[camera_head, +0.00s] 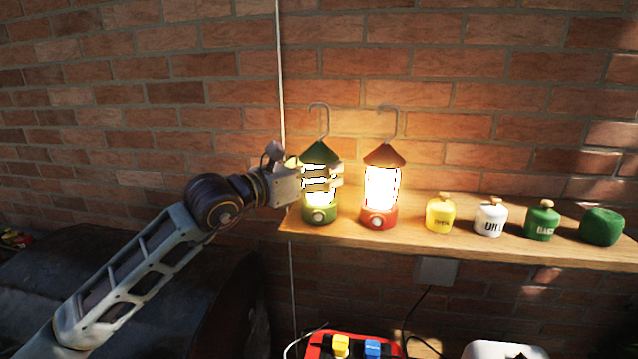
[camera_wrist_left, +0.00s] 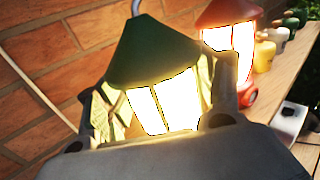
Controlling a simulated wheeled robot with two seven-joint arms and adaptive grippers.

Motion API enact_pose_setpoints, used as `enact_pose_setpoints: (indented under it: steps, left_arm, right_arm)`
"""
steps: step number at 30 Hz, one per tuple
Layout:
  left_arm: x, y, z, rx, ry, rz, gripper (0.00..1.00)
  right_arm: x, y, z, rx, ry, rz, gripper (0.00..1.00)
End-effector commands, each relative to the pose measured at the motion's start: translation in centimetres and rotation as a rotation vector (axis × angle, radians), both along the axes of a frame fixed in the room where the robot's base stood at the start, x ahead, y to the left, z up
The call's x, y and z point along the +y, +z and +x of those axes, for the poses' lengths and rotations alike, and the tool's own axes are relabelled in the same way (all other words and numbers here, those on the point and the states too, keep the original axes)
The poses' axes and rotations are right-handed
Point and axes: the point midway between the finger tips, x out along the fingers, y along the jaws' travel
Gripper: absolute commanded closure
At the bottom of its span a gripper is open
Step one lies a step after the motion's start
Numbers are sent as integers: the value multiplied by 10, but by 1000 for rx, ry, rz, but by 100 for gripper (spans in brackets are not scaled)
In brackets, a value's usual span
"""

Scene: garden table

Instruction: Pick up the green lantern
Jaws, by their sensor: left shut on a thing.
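The green lantern (camera_head: 319,215) stands upright at the left end of the wooden shelf, lit, with a dark green cone top and a hook above. My left gripper (camera_head: 331,178) reaches in from the left and is shut around the lantern's glowing middle. In the left wrist view the lantern's green top (camera_wrist_left: 150,48) and bright panes show between my left gripper's fingers (camera_wrist_left: 160,105). The lantern's base is hidden there. In the head view its base appears to be at shelf level; I cannot tell whether it touches. My right gripper is not in view.
A lit red lantern (camera_head: 380,218) stands close to the right on the shelf (camera_head: 460,245). Yellow (camera_head: 440,214), white (camera_head: 490,218) and green (camera_head: 541,221) jars and a round green object (camera_head: 601,227) stand farther right. A brick wall rises behind.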

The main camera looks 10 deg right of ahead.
Motion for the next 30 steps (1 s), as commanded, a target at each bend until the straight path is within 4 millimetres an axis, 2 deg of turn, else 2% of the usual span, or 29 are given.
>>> enact_pose_setpoints:
  steps: [11,30]
  left_arm:
    - [0,14,0,-4,0,-2,71]
    - [0,87,0,-3,1,-3,71]
  right_arm:
    - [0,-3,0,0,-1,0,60]
    - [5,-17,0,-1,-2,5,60]
